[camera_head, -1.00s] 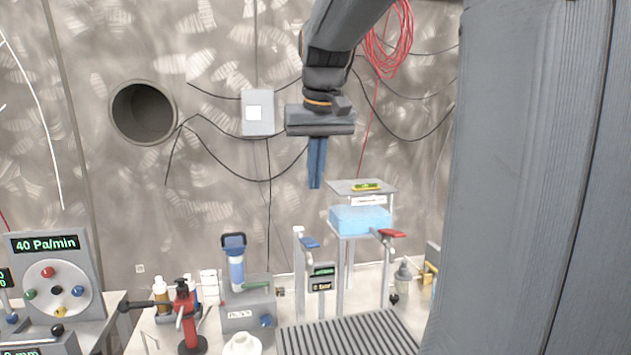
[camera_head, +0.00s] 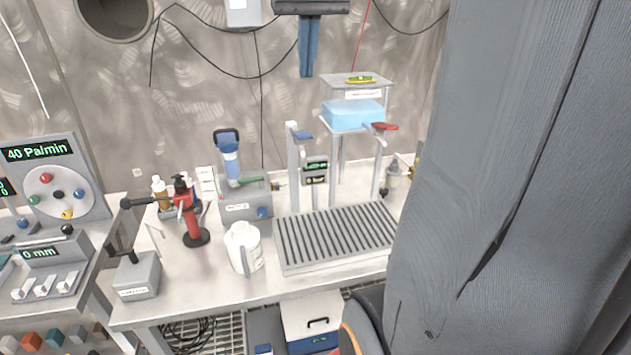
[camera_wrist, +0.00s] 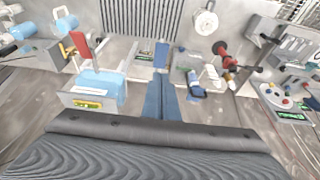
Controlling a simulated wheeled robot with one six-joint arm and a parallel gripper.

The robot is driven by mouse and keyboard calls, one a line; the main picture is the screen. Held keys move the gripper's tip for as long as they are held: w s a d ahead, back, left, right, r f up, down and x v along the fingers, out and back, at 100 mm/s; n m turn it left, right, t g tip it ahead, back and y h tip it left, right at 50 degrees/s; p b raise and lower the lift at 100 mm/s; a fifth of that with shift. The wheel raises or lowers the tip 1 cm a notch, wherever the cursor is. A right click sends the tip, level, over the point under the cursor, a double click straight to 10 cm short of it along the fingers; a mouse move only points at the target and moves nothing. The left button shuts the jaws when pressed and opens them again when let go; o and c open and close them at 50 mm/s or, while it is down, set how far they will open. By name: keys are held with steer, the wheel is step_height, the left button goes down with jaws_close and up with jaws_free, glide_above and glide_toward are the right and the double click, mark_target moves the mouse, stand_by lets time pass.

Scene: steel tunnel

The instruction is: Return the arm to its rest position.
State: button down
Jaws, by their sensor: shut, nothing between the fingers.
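My gripper (camera_head: 309,74) hangs at the top of the head view with its two blue fingers together, pointing down. It is empty and in front of the back wall, above and left of the stand with the light blue block. My arm above it is cut off by the picture's top edge. In the wrist view my gripper (camera_wrist: 161,80) also shows shut, with the workbench beyond it and nothing between the fingers.
The workbench (camera_head: 190,305) holds a light blue block (camera_head: 352,114) on a stand, a ribbed tray (camera_head: 335,237), a white jug (camera_head: 243,248) and a red stand (camera_head: 191,215). A panel with dials (camera_head: 55,190) stands left. A grey surface (camera_head: 510,180) blocks the right side.

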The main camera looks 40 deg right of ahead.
steer(key=shift+f, duration=0.1)
steer(key=a+f+n+b, duration=0.1)
steer(key=a+f, duration=0.2)
steer(key=f, duration=0.3)
steer(key=s+a+f+g, duration=0.1)
steer(key=a+f, duration=0.3)
steer(key=f, duration=0.3)
steer(key=a+f+n+b, duration=0.1)
steer(key=a+f, duration=0.2)
steer(key=f, duration=0.3)
steer(key=s+a+f+n+b, duration=0.1)
steer(key=s+a+f, duration=0.3)
steer(key=f, duration=0.3)
steer(key=s+a+f+n+g+y, duration=0.1)
steer(key=s+a+f, duration=0.3)
steer(key=f, duration=0.4)
steer(key=shift+s+b, duration=0.35)
steer(key=shift+s, duration=0.25)
steer(key=shift+a, duration=0.1)
